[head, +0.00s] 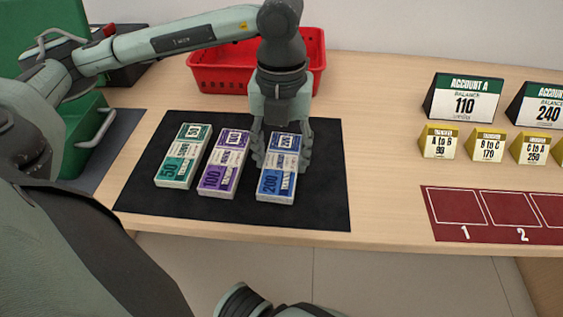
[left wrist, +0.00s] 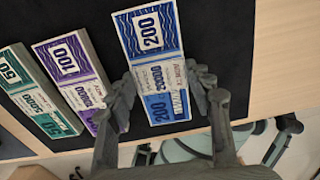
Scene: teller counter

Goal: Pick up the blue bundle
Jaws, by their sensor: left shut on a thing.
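The blue bundle (head: 276,184), marked 200, lies on the black mat (head: 325,215), rightmost of three bundles. My left gripper (head: 281,158) points down over its far half, with one finger on each side, shut on it. The left wrist view also shows the blue bundle (left wrist: 150,55) between the fingers (left wrist: 170,95). The bundle appears to rest on the mat; I cannot tell any gap under it. My right gripper is not clearly in view; a dark and pale green part of mine shows at the bottom edge of the head view.
A purple bundle (head: 222,172) and a green bundle (head: 182,162) lie to the left. A red basket (head: 220,79) stands behind. At right are account signs (head: 463,98), yellow transfer signs (head: 438,142) and a red numbered mat (head: 500,235). Bare counter lies between the mats.

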